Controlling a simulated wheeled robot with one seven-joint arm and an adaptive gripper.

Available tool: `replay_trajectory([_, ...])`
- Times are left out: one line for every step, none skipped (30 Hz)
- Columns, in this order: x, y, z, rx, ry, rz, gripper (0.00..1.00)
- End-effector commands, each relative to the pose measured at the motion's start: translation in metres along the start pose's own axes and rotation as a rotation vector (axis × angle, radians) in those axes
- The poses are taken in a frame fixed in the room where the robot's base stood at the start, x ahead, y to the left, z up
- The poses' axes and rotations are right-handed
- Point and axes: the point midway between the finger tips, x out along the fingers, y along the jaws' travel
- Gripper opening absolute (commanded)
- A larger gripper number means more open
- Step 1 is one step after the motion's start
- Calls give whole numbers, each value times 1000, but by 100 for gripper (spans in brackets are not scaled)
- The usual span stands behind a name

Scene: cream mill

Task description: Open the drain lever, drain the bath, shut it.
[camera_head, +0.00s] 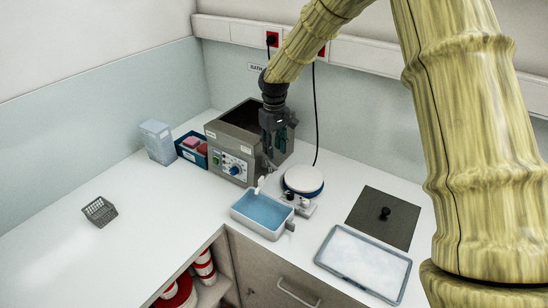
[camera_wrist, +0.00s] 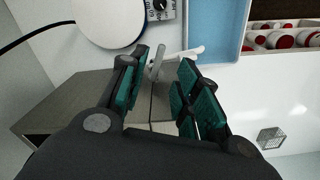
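The bath (camera_head: 224,142) is a grey steel box with an open top and a front panel with a blue knob. A pale spout (camera_head: 261,184) comes from its lower front, above a tray (camera_head: 235,211) with a blue inside. In the wrist view a thin grey lever (camera_wrist: 156,63) stands beside the pale spout (camera_wrist: 186,55). My gripper (camera_head: 269,150) points down at the bath's front right edge. In the wrist view its fingers (camera_wrist: 165,62) are apart, with the lever between them, nearer the left finger. I cannot tell whether they touch. The bath's water level is hidden.
A dark plate with a knob (camera_head: 384,230) and a grey-rimmed tray (camera_head: 320,262) lie farther right. A blue bin (camera_head: 180,149), a clear box (camera_head: 158,143) and a small basket (camera_head: 99,211) are left. The front-left counter is clear.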

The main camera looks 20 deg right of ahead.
Motion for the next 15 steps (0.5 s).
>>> replay_trajectory([-10,0,0,0,1,1,32])
replay_trajectory([-15,0,0,-1,1,1,32])
replay_trajectory([-22,0,0,-1,2,1,32])
replay_trajectory([-26,0,0,0,2,1,32])
replay_trajectory([-30,0,0,0,1,1,32])
replay_trajectory([-35,0,0,0,0,0,32])
replay_trajectory([-38,0,0,1,1,0,32])
replay_trajectory([-42,0,0,1,1,0,32])
replay_trajectory([-45,1,0,1,1,0,32])
replay_trajectory([-47,1,0,1,1,0,32])
replay_trajectory([-48,1,0,1,0,0,32])
replay_trajectory([-50,1,0,1,0,0,32])
replay_trajectory([-51,1,0,1,-1,0,32])
replay_trajectory([-52,1,0,1,-1,0,32])
replay_trajectory([-53,1,0,1,-1,0,32])
